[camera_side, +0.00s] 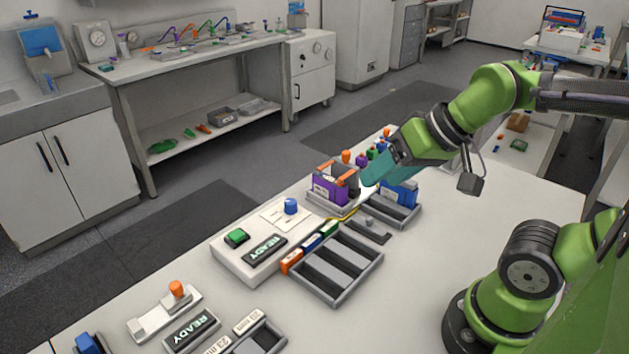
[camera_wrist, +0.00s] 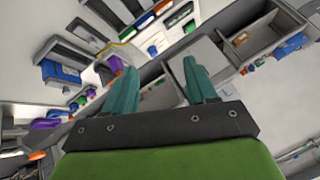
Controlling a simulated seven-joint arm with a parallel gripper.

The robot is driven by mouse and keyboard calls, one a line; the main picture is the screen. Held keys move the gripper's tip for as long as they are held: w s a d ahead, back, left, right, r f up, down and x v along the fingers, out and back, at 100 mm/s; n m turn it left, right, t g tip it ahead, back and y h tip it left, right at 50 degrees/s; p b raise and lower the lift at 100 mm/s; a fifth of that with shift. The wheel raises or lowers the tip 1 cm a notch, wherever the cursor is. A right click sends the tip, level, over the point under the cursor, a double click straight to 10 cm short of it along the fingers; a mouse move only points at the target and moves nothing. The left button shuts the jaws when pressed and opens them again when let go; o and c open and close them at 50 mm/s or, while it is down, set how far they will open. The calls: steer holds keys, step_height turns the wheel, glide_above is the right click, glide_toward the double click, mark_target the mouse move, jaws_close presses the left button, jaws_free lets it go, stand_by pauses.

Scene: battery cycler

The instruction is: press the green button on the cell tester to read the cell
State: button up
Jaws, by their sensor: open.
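The cell tester (camera_side: 228,262) is a low white box on the bench in the side view, left of the middle. Its green button (camera_side: 237,236) stands on its left part, uncovered, behind a dark display (camera_side: 265,250) that reads READY. A blue round piece (camera_side: 291,205) stands at its far right end on a white plate. My gripper (camera_side: 369,181) has teal fingers and is well to the right of the tester, apart from the button, near a purple box. In the wrist view the two fingers (camera_wrist: 158,78) are spread with nothing visible between them.
A purple box with orange trim (camera_side: 331,190) and a blue box in a grey tray (camera_side: 404,213) stand near my gripper. A grey slotted tray (camera_side: 338,290) lies right of the tester, beside orange, blue and green cells. Another READY display (camera_side: 192,330) is at front left.

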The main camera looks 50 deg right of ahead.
jaws_close()
stand_by(0.3)
stand_by(1.4)
